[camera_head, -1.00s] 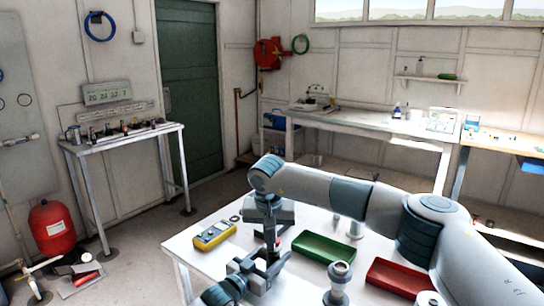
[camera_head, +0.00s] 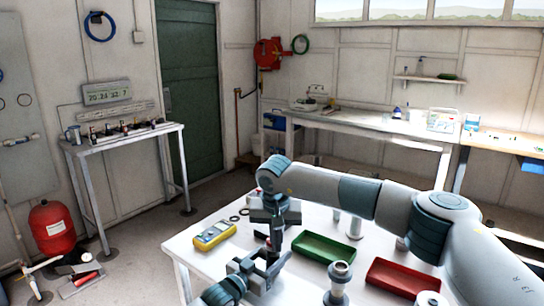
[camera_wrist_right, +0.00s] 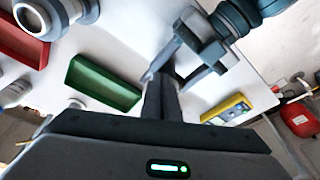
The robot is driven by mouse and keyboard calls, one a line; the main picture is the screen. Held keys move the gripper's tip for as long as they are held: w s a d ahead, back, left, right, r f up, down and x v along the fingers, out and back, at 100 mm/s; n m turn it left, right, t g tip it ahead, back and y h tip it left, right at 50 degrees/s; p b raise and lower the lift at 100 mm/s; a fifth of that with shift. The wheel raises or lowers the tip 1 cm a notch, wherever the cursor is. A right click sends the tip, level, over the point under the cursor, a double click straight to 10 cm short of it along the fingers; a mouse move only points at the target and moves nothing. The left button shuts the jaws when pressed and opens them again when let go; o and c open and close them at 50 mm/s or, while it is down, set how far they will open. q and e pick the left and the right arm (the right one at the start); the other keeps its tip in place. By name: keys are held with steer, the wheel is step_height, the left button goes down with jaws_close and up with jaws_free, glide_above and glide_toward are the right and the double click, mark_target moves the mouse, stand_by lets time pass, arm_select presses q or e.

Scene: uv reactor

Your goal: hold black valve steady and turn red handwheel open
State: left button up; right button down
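My right gripper (camera_head: 274,243) points down over the white table, and its dark fingers are close together. They also show in the right wrist view (camera_wrist_right: 163,95); their grip is unclear. A small patch of red beside its fingertips (camera_head: 267,241) may be the red handwheel, mostly hidden. My left gripper (camera_head: 262,268) comes in low from the left, directly below the right one. In the right wrist view its two fingers (camera_wrist_right: 168,76) stand apart on either side of the right fingertips. The black valve cannot be made out among the dark fingers.
The white table (camera_head: 185,256) carries a yellow meter (camera_head: 214,236), a green tray (camera_head: 326,262), a red tray (camera_head: 366,277) and grey flanged fittings (camera_head: 339,284). Dark rings (camera_head: 238,215) lie behind the meter. The table's left front corner is clear.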

steer(key=shift+d, duration=0.2)
steer(key=shift+s, duration=0.35)
stand_by(0.4)
steer(key=shift+r, duration=0.1)
steer(key=v, duration=0.3)
steer(key=w+v, duration=0.1)
steer(key=v, duration=0.1)
steer(key=shift+w+r, duration=0.1)
steer(key=shift+r, duration=0.4)
steer(key=a, duration=0.2)
steer(key=w+a+r, duration=0.1)
steer(key=shift+a, duration=0.1)
